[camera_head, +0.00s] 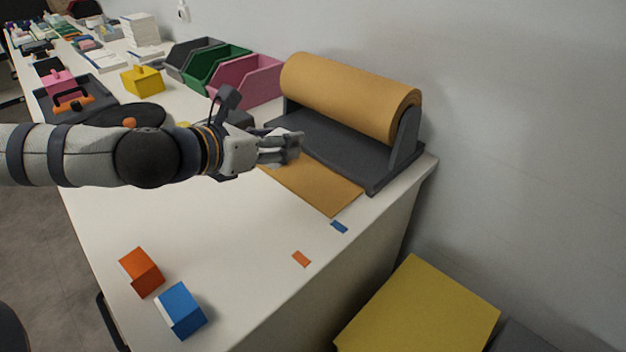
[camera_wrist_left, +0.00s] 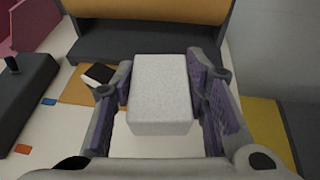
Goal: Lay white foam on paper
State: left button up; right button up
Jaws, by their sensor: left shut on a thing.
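In the left wrist view, a white foam block (camera_wrist_left: 160,92) sits between the two fingers of my left gripper (camera_wrist_left: 163,100), which is shut on it. In the head view my left gripper (camera_head: 285,149) is above the table beside the paper roll; its fingers hide most or all of the foam there. The brown paper sheet (camera_head: 318,190) comes out from under the dark dispenser and lies flat on the table, below and to the right of the gripper. It also shows in the left wrist view (camera_wrist_left: 76,92). My right gripper is out of view.
The paper roll (camera_head: 350,95) sits in a dark dispenser (camera_head: 400,150) against the wall. Pink (camera_head: 245,82) and green (camera_head: 215,70) bins stand behind. Orange (camera_head: 141,272) and blue (camera_head: 180,310) blocks lie on the near table. A yellow box (camera_head: 420,310) is right of the table.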

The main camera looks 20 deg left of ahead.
pick_arm(q)
jog(key=s+a+m+h, duration=0.1)
jog(key=s+a, duration=0.2)
jog(key=a, duration=0.2)
jog(key=g+b, duration=0.1)
jog(key=b, duration=0.5)
send_over(311, 184)
jog(key=s+a, duration=0.1)
jog(key=shift+h, duration=0.4)
jog(key=f, duration=0.8)
jog(key=shift+s+a+f, duration=0.1)
jog(key=shift+s+f, duration=0.05)
jog(key=shift+s, duration=0.05)
jog(key=shift+w+f, duration=0.1)
jog(key=shift+w, duration=0.2)
jog(key=f, duration=0.1)
jog(key=f+b, duration=0.1)
jog(key=w+d+f+b, duration=0.1)
jog(key=shift+f, duration=0.35)
jog(key=shift+s+r, duration=0.1)
jog(key=shift+r, duration=0.1)
jog(key=o, duration=0.8)
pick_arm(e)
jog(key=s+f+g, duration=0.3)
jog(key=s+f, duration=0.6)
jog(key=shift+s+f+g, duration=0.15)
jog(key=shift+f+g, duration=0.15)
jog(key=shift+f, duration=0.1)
pick_arm(q)
jog(key=shift+o, duration=0.2)
